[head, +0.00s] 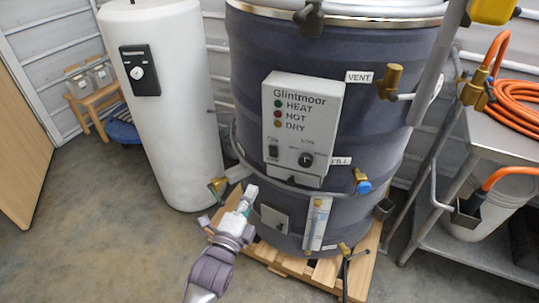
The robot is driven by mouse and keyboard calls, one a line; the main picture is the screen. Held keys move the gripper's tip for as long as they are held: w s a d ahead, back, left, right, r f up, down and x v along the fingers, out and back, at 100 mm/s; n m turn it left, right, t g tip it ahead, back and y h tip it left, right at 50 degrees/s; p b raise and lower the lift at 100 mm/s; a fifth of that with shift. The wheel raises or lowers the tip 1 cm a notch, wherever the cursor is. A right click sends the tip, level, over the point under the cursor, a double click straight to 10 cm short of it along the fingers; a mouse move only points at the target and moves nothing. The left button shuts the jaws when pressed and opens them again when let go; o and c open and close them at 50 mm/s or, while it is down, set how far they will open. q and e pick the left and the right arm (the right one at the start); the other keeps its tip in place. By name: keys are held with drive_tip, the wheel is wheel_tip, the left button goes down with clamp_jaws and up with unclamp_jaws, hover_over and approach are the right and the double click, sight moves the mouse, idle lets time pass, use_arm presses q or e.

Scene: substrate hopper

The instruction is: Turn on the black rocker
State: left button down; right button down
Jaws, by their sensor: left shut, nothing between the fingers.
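The black rocker (273,152) is a small upright switch at the lower left of the light grey control panel (310,112), on the front of a dark blue-grey drum. Small lettering sits above and below it. Its tilt is too small to tell. My left gripper (250,191) is shut and empty. It shows below and a little left of the rocker, apart from it, with its tip pointing up. My right gripper is not in view.
A round black knob (306,159) is right of the rocker. Green, red and amber lamps sit above. A metal rail (290,187) with brass valves (217,185) curves around the drum under the panel. A white tank (175,110) stands left; floor at lower left is clear.

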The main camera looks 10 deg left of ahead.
sight(273, 149)
use_arm(q)
drive_tip(key=w, duration=0.4)
drive_tip(key=w+d+r+p, duration=0.1)
drive_tip(key=w, duration=0.4)
drive_tip(key=w+d, duration=0.1)
drive_tip(key=w, duration=0.3)
drive_tip(key=shift+w+d+r, duration=0.1)
drive_tip(key=shift+w+r, duration=0.15)
drive_tip(key=shift+w, duration=0.15)
drive_tip(key=shift+p, duration=0.3)
